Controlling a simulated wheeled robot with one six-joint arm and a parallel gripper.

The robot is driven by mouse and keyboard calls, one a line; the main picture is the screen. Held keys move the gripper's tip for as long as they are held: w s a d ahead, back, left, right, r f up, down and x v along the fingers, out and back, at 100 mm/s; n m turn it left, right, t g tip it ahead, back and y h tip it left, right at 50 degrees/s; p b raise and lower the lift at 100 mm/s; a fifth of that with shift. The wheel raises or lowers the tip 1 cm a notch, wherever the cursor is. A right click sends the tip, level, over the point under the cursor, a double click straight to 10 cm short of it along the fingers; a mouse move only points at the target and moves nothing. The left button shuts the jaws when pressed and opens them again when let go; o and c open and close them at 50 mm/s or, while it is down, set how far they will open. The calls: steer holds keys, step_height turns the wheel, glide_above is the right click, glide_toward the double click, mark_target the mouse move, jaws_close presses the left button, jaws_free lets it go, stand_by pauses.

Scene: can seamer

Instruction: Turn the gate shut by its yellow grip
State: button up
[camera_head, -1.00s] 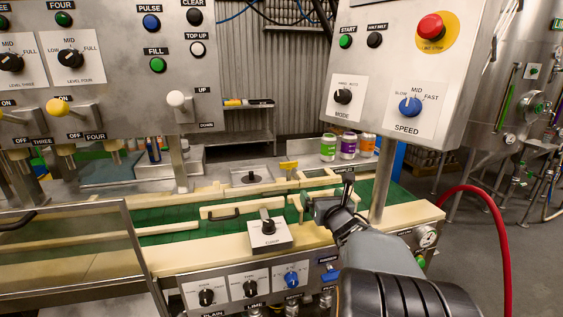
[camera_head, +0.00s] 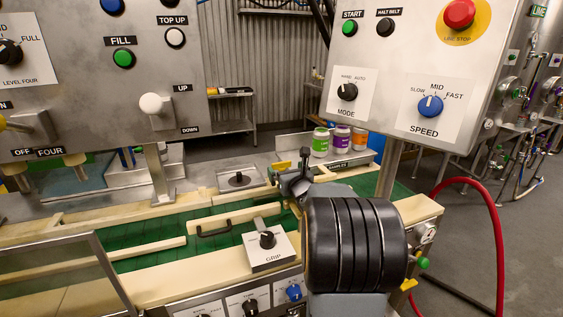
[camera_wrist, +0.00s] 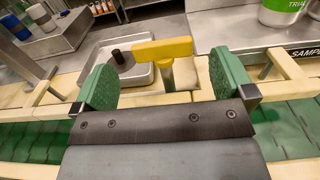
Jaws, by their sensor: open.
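The yellow grip (camera_wrist: 163,48) is a flat bar on an upright stem, beyond my gripper (camera_wrist: 166,84) in the wrist view. It lies between the lines of the two green finger pads, with visible space on both sides, and no contact shows. My gripper is open and empty. In the head view the yellow grip (camera_head: 281,166) shows small, just left of and behind my gripper (camera_head: 297,180). The gate itself is mostly hidden by my gripper and arm, so I cannot tell its angle.
Cream rails (camera_head: 232,217) border the green belt (camera_head: 150,237). A metal tray with a dark knob (camera_wrist: 122,58) stands left of the grip. Colored cans (camera_head: 341,138) stand behind on the right. A control box (camera_head: 425,85) hangs above my arm.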

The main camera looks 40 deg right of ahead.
mark_target(282, 164)
steer(key=shift+p+x, duration=0.5)
steer(key=shift+x, duration=2.1)
steer(key=shift+d, duration=0.1)
steer(key=shift+c, duration=0.3)
steer(key=c, duration=1.2)
